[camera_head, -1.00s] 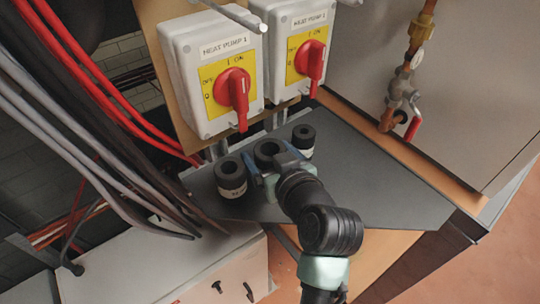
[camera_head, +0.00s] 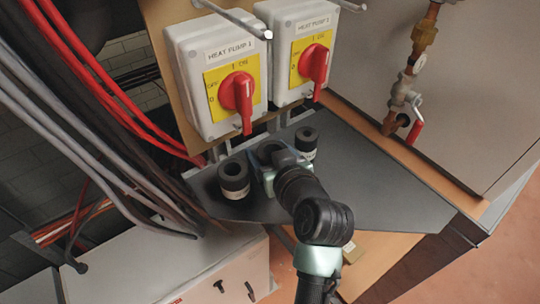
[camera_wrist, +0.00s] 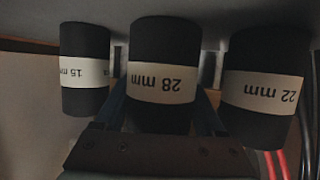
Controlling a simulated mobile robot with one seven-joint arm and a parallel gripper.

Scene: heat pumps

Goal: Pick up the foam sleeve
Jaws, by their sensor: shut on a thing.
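Three black foam sleeves with white labels stand in a row on a dark grey shelf (camera_head: 370,185). The middle sleeve (camera_head: 267,148), marked 28 mm in the wrist view (camera_wrist: 162,82), stands between the fingers of my gripper (camera_head: 272,168). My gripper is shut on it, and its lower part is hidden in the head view. The 22 mm sleeve (camera_head: 233,177) is close on the left, and on the right in the wrist view (camera_wrist: 264,85). The 15 mm sleeve (camera_head: 306,140) is on the other side, at left in the wrist view (camera_wrist: 84,70).
Two switch boxes with red handles (camera_head: 237,95) (camera_head: 314,65) hang right behind the sleeves. Cables (camera_head: 90,110) run down the left. A pipe with a valve (camera_head: 404,95) is at the upper right. The shelf is bare to the right.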

